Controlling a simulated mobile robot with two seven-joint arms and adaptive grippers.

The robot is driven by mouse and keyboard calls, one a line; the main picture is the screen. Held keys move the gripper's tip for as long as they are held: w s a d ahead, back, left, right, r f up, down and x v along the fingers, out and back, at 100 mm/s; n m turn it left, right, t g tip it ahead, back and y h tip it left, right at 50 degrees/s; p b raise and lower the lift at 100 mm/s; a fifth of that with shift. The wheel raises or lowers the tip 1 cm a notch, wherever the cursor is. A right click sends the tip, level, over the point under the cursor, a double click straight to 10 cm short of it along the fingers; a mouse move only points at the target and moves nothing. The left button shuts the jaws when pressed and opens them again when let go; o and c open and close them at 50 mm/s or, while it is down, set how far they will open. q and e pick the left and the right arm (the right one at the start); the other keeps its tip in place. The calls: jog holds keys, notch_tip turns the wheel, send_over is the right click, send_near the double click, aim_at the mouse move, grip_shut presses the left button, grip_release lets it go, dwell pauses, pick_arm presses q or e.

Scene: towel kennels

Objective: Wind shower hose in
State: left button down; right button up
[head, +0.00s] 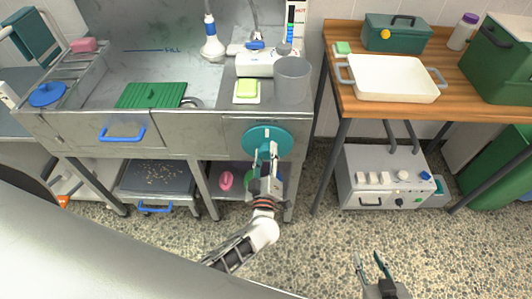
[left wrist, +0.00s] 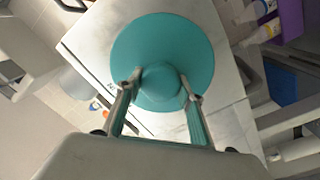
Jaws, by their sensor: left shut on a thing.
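A round teal hose reel (head: 254,140) is mounted on the front panel of the steel tub bench, at its right end. My left gripper (head: 265,160) is at the reel, its fingers shut on the knob in the reel's middle. In the left wrist view the teal reel (left wrist: 196,38) fills the upper middle, with the fingertips (left wrist: 160,88) on both sides of its knob. The white shower head (head: 211,46) stands in the tub near the back wall. My right gripper (head: 370,268) is low at the bottom right, open and empty.
On the bench are a green mat (head: 150,95), a yellow-green sponge (head: 246,88) and a grey cup (head: 292,80). A blue handle (head: 122,134) sticks out of the front panel. A wooden table (head: 350,105) with a white tray (head: 395,92) stands to the right. The speckled floor (head: 320,255) ahead is clear.

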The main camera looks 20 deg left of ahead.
pick_arm(q)
jog(key=c, duration=1.3)
grip_release()
jog(key=v, duration=0.8)
jog(key=shift+s+d, duration=0.2)
jog(key=shift+f, duration=0.1)
jog(key=s+a+f+m+g+h, duration=0.2)
jog(key=s+f+m+g+h, duration=0.1)
jog(key=s+m, duration=0.4)
jog(key=s+a+f+m+g+h, duration=0.3)
jog(key=s+m+g+h, duration=0.1)
jog(key=s+m, duration=0.3)
jog(key=shift+a+f+m+h, duration=0.3)
jog(key=shift+f+m, duration=0.05)
jog(key=shift+m, duration=0.75)
